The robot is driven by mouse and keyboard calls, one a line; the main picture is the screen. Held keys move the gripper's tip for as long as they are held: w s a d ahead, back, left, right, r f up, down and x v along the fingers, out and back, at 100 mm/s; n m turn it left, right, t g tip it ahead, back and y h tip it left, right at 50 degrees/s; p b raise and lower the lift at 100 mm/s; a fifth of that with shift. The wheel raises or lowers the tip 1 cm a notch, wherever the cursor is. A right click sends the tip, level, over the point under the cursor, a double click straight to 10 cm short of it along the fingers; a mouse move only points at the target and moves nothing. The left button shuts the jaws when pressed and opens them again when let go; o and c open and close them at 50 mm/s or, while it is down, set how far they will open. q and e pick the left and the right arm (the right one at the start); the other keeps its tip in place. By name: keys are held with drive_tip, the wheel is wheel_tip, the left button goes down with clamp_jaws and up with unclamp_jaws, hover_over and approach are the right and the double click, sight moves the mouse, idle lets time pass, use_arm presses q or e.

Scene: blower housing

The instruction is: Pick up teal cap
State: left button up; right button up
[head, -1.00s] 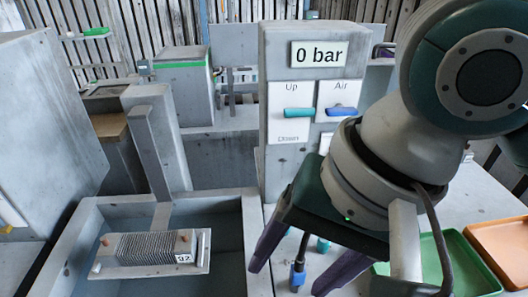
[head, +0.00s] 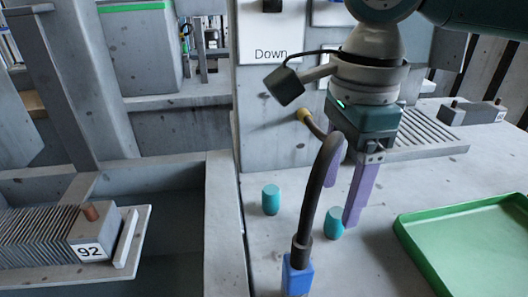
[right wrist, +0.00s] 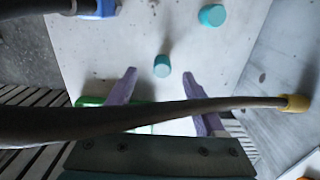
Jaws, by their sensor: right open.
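Two small teal caps stand upright on the grey bench top. One cap (head: 334,224) is just by the fingertips of my right gripper (head: 341,205) in the head view. The other cap (head: 271,199) stands further left. My right gripper is open and empty, its purple fingers pointing down. In the right wrist view, the nearer cap (right wrist: 162,66) appears between and slightly beyond the open fingertips (right wrist: 159,74). The other cap (right wrist: 212,15) is clear of the fingers near the top edge. My left gripper is not in view.
A dark hose with a blue fitting (head: 297,275) and a yellow tip (head: 303,114) arcs in front of my right gripper. A green tray (head: 410,228) lies to the right. A basin with a finned block (head: 40,238) marked 92 is at left. A grey panel stands behind the caps.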

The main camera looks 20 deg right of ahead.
sight(338, 212)
drive_tip(key=f, duration=0.3)
drive_tip(key=d+f+b, duration=0.1)
drive_tip(key=f, duration=0.1)
drive_tip(key=shift+f, duration=0.25)
drive_tip(key=shift+w+a, duration=0.1)
clamp_jaws()
